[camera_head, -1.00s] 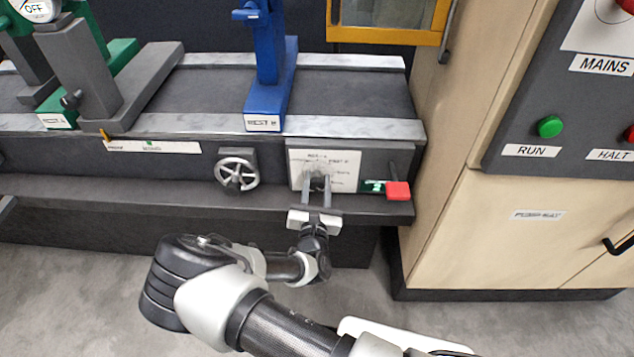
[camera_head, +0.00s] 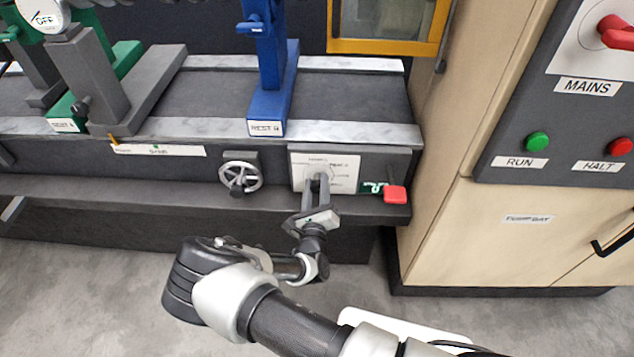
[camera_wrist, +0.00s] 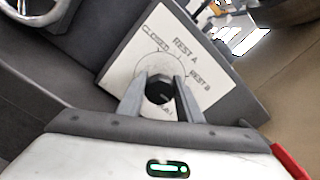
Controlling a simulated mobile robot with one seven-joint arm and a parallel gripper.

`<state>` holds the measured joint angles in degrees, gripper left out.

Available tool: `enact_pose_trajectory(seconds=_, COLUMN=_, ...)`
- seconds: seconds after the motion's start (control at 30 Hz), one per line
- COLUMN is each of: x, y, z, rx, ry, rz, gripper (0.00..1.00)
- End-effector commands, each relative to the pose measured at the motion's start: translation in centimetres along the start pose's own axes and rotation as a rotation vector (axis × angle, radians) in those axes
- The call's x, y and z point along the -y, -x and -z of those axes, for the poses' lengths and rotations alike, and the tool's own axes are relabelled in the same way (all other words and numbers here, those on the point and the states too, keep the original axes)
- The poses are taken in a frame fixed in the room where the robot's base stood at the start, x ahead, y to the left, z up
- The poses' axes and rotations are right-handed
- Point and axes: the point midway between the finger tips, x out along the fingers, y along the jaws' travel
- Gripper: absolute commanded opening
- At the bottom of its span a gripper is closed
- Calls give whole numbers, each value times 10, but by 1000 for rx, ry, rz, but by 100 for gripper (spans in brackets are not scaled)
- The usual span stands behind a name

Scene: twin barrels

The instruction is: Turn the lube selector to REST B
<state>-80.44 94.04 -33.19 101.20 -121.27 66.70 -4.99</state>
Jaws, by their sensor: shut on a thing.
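The lube selector is a dark knob (camera_wrist: 160,88) on a white label plate (camera_wrist: 133,62) marked CLOSED, REST A and REST B. The plate (camera_head: 340,167) also shows in the head view, on the front of the machine bed near its right end. My gripper (camera_head: 318,180) is shut on the knob, one finger on each side in the wrist view (camera_wrist: 158,92). The plate appears tilted in the wrist view. I cannot tell which mark the knob points to. My fingers hide the lower part of the plate's lettering.
A red-ended lever (camera_head: 395,194) stands close to the right of the plate. A handwheel (camera_head: 240,177) is to its left. The blue rest (camera_head: 269,90) labelled REST B stands above on the bed. A wooden cabinet (camera_head: 490,235) is at right; open floor lies in front.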

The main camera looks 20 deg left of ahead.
Motion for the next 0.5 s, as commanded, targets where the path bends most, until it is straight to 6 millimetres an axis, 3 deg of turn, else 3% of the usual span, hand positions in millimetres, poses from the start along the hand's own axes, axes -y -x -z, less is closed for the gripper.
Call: enact_pose_trajectory(seconds=0.5, x=-2, y=0, z=0, rx=0, ry=480, rz=-1, gripper=10)
